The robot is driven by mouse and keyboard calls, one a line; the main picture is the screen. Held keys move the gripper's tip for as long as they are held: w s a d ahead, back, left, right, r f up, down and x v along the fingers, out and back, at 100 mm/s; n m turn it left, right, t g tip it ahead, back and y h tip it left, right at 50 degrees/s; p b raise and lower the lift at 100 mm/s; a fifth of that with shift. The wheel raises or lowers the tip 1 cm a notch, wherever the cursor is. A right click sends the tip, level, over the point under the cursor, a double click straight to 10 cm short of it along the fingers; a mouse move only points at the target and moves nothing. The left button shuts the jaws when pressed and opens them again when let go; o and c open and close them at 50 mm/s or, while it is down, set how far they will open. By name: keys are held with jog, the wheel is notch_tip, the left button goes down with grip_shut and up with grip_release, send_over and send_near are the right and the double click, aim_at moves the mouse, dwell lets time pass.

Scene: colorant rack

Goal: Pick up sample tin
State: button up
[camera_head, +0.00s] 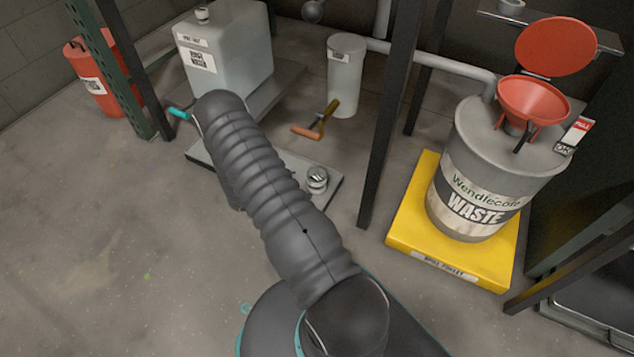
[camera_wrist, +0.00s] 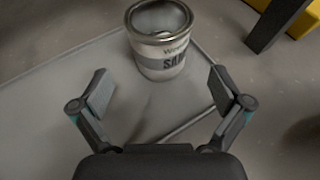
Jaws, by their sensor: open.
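The sample tin (camera_head: 317,180) is a small metal can with a pale label, standing upright on a grey platform in the head view. In the wrist view the tin (camera_wrist: 160,40) shows at the top centre, with part of its label readable and its rim cut by the frame's top edge. My gripper (camera_wrist: 158,90) is open and empty, its two fingers apart. The tin is ahead of the fingertips, roughly centred between them and not touched. In the head view my gripper is hidden behind my dark arm.
A dark post (camera_head: 385,150) stands right of the tin. Farther right, a waste drum (camera_head: 470,200) stands on a yellow base (camera_head: 405,230).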

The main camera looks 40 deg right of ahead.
aim_at(308, 186)
jog(key=shift+x, duration=1.05)
jog(key=x, duration=0.2)
jog(key=b+x, duration=0.1)
jog(key=x, duration=0.1)
jog(key=shift+f, duration=0.5)
jog(key=shift+d+f, duration=0.1)
jog(key=shift+d, duration=0.3)
jog(key=c, duration=1.4)
jog(key=shift+o, duration=0.2)
jog(key=shift+r, duration=0.2)
